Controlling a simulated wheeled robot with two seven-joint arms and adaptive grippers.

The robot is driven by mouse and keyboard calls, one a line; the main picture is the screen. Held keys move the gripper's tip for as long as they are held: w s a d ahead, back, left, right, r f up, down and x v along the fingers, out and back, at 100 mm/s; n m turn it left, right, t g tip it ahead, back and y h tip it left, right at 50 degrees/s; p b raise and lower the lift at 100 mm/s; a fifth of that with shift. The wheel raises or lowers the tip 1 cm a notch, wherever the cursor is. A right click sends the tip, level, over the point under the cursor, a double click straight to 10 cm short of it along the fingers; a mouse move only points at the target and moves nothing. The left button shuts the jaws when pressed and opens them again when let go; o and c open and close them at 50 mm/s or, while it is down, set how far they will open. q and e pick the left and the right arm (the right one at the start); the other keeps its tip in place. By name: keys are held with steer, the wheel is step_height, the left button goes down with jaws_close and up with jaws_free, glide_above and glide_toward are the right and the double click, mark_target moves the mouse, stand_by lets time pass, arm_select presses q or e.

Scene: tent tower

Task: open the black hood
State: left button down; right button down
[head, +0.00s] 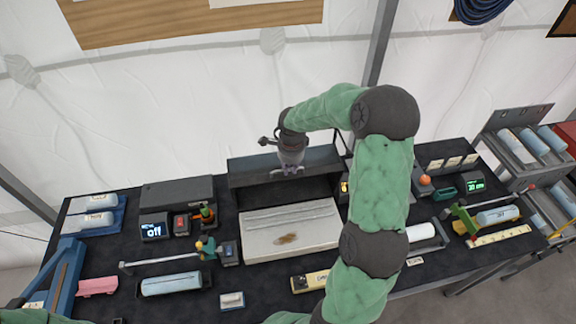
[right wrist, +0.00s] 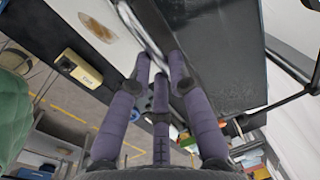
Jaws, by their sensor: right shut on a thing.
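The black hood (head: 250,172) stands tilted up at the back middle of the table, behind a pale plate (head: 290,228) with a brown stain. The stained plate lies open to view below. My left gripper is not in view.
A display box reading off (head: 153,230) and a grey box (head: 178,192) stand left of the hood. My right arm covers the area to its right. A yellow block (head: 308,281) lies in front of the plate. Blue-white cylinders (head: 170,284) rest on stands at both sides.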

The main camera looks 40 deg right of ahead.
steer(key=shift+s+a+f+b, duration=0.2)
steer(key=shift+s+a+b, duration=0.2)
steer(key=shift+s, duration=0.35)
steer(key=c, duration=1.2)
jaws_free()
steer(key=shift+o, duration=0.2)
steer(key=shift+w, duration=0.1)
step_height(320, 180, up, 12)
steer(key=s, duration=0.1)
steer(key=shift+s+a, duration=0.2)
steer(key=shift+a, duration=0.15)
